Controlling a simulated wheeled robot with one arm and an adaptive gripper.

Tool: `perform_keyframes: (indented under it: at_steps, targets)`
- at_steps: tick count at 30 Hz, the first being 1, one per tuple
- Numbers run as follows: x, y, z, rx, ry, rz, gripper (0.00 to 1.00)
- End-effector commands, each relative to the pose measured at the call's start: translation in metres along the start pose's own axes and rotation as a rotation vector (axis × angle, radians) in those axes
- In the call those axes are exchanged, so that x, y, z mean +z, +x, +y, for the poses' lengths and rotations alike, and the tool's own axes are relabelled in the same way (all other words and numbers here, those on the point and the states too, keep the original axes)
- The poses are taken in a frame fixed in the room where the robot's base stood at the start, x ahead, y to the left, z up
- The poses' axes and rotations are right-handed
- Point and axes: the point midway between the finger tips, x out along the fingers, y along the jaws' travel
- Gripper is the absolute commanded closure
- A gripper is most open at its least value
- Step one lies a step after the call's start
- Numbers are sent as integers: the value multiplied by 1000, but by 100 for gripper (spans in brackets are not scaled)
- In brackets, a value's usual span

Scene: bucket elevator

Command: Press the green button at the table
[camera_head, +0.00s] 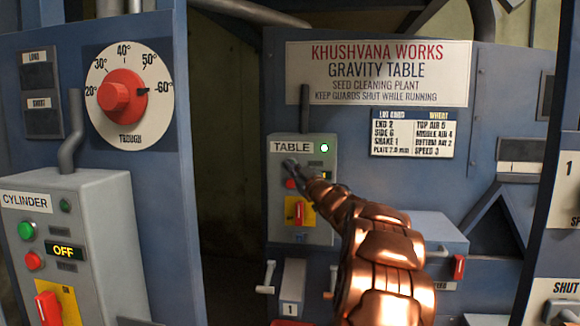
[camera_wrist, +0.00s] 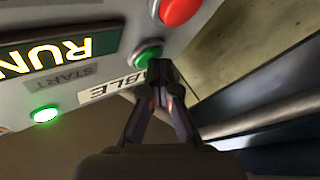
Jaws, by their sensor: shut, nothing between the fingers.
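The grey TABLE control box (camera_head: 318,172) stands in the middle of the head view. Its green button is hidden there behind my gripper (camera_head: 288,163). In the wrist view the green button (camera_wrist: 146,53) shows just beyond the tips of my gripper (camera_wrist: 160,68), partly covered by them. My gripper is shut and empty. The tips overlap the button's edge in the picture; I cannot tell whether they touch it. The display (camera_wrist: 60,52) on the box reads RUN, and a green lamp (camera_head: 324,147) is lit at its upper right.
A red button (camera_head: 291,184) and a red switch on a yellow plate (camera_head: 299,210) sit lower on the same box. The CYLINDER box (camera_head: 110,230), with its display reading OFF, stands at the left under a TROUGH dial (camera_head: 130,96). A dark gap lies between the two panels.

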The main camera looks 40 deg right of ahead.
Motion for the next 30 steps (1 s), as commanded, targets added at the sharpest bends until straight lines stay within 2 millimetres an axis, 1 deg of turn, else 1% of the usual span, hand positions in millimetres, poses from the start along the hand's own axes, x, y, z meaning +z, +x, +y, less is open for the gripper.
perform_keyframes:
  at_steps: [8,16,30]
  targets:
    - [-1,-4,-3,0,1,-1,100]
    - [-9,-12,-8,1,-2,1,100]
    - [-10,-15,-11,0,0,0,100]
